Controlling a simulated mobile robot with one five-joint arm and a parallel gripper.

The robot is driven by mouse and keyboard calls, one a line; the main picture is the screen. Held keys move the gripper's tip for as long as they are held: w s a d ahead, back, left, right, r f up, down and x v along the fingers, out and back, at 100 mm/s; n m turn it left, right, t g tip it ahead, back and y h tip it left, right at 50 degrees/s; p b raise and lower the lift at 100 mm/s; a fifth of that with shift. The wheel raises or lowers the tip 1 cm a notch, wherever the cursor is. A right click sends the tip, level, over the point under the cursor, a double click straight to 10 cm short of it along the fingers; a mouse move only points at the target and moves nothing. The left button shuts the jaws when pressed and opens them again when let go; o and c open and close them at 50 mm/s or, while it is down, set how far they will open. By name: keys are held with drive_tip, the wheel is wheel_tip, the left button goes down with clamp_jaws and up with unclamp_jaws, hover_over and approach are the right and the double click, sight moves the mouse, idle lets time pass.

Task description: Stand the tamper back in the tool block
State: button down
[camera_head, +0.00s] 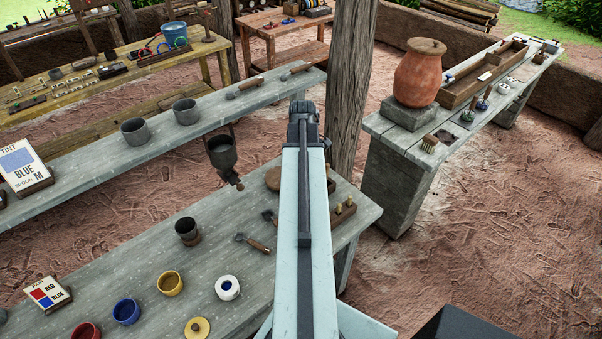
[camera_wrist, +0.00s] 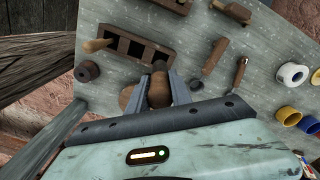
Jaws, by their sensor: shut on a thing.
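My gripper (camera_wrist: 158,80) is shut on the tamper (camera_wrist: 158,92), a brown wooden piece with a rounded body and a small darker end, seen in the wrist view. The dark wooden tool block (camera_wrist: 152,63) lies just above and left of the fingertips there, with square openings. A pale-handled tool (camera_wrist: 97,45) is at its left end, and other openings look empty. Whether the tamper touches the block or table cannot be told. In the head view my arm hides the gripper and tamper; part of the tool block (camera_head: 343,218) shows right of it.
Two wooden-handled tools (camera_wrist: 215,55) (camera_wrist: 240,73) lie right of the block on the grey table (camera_head: 215,255). A small dark round piece (camera_wrist: 86,71) is near the block's left end. A white pot (camera_head: 227,288), yellow pot (camera_head: 170,283) and blue pot (camera_head: 126,311) stand farther left.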

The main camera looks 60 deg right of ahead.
wheel_tip(320, 180, down, 6)
drive_tip(key=b, duration=0.5)
drive_tip(key=shift+f+b, duration=0.2)
drive_tip(key=shift+b, duration=0.2)
drive_tip(key=shift+f, duration=0.1)
idle(0.7)
drive_tip(key=shift+f+b, duration=1.4)
drive_tip(key=shift+b, duration=0.15)
drive_tip(key=c, duration=0.5)
unclamp_jaws()
drive_tip(key=shift+r, duration=0.15)
wheel_tip(320, 180, up, 6)
drive_tip(key=p, duration=0.6)
drive_tip(key=shift+a, duration=0.1)
